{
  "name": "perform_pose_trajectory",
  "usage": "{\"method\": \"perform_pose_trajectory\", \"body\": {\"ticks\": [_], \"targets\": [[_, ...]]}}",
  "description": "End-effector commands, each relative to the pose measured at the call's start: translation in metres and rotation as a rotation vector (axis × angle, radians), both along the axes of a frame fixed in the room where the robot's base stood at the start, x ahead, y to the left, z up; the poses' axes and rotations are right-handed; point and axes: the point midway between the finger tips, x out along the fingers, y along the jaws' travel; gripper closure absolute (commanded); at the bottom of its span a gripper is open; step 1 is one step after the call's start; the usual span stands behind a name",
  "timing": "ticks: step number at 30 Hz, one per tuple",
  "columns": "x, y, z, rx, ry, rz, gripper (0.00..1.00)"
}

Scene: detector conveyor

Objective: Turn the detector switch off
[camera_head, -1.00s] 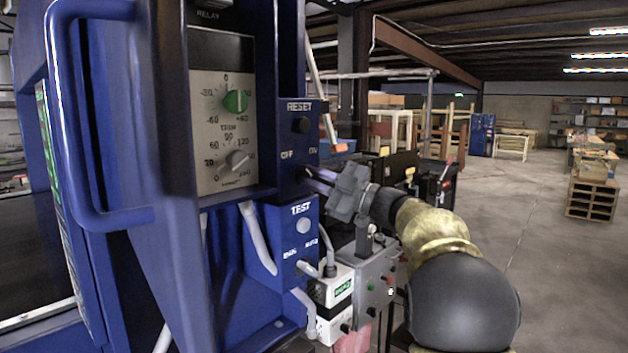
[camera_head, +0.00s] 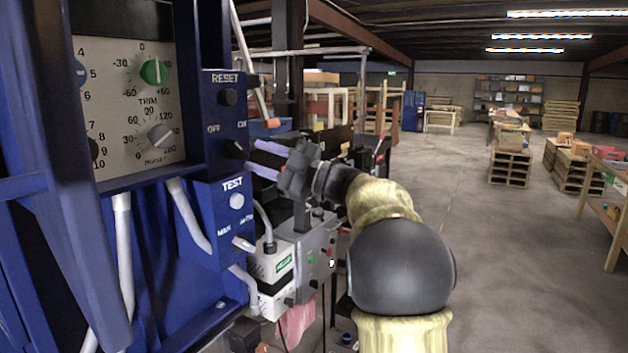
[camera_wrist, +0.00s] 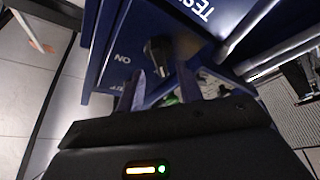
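The detector switch is a black knob (camera_head: 236,150) on the blue panel (camera_head: 212,105), below and between the OFF and ON labels. It also shows in the wrist view as a dark knob (camera_wrist: 158,50), with ON printed beside it and OFF partly covered by a finger. I cannot tell clearly which label it points to. My gripper (camera_head: 257,157) is just right of the switch in the head view, its two fingers apart and empty. In the wrist view my gripper (camera_wrist: 160,74) has a fingertip on either side of the line to the knob. Contact with the knob is not visible.
A RESET button (camera_head: 228,97) sits above the switch. The TEST box (camera_head: 220,210), with a button and a small lever (camera_head: 242,243), is below. A grey control box (camera_head: 312,250) stands under my gripper. Open floor (camera_head: 500,260) lies to the right.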

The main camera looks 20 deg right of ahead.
Motion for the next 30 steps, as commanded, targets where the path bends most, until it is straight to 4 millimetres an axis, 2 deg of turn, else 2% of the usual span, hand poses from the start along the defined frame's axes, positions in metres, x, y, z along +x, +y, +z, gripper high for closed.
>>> {"method": "perform_pose_trajectory", "body": {"ticks": [12, 18, 22, 30], "targets": [[-0.05, -0.066, -0.025, 0.0, 0.0, -0.004, 0.64], [-0.07, -0.091, -0.034, -0.001, 0.0, -0.002, 0.64], [-0.076, -0.099, -0.036, -0.001, 0.001, 0.0, 0.64], [-0.077, -0.1, -0.035, -0.001, 0.001, 0.001, 0.64]]}}
